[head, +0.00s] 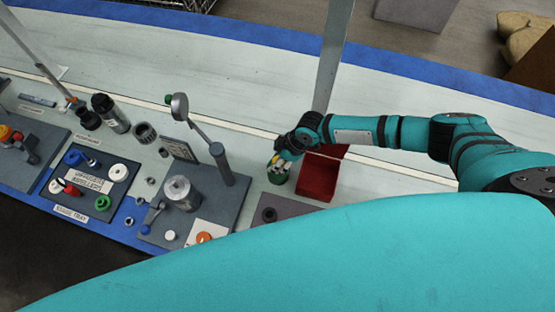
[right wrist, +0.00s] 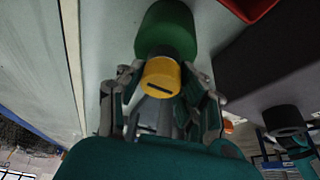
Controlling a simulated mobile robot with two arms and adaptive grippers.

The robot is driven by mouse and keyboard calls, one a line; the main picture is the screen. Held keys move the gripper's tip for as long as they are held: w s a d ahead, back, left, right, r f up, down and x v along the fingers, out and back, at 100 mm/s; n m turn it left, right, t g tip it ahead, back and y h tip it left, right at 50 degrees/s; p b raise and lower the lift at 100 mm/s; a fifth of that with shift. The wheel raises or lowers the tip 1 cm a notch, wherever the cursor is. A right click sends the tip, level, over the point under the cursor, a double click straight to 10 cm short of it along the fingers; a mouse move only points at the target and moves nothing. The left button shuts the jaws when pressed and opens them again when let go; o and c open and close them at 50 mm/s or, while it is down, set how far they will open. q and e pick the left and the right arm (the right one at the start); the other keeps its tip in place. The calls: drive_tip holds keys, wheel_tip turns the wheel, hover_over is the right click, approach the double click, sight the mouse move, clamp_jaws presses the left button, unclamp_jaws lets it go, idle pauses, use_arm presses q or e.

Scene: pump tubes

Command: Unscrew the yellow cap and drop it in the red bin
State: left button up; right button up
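The yellow cap (right wrist: 161,78) has a dark slot in its face and sits on the end of a green cylinder (right wrist: 167,28). In the head view the green cylinder (head: 277,177) stands on the bench, just left of the red bin (head: 319,178). A corner of the bin also shows at the top of the right wrist view (right wrist: 248,8). My right gripper (head: 281,161) is at the cap, with a finger on each side of it in the right wrist view (right wrist: 160,84). Whether both fingers press on it is unclear. My left gripper is out of view.
A grey stand with a lamp-like arm (head: 207,135) and a base plate with a metal cylinder (head: 181,191) are left of the green cylinder. A labelled tray (head: 90,182) holds coloured rings further left. A dark block (head: 285,208) lies in front. The bench behind is mostly clear.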

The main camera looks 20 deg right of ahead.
drive_tip(key=c, duration=0.4)
drive_tip(key=o, duration=1.1)
drive_tip(key=shift+r, duration=0.1)
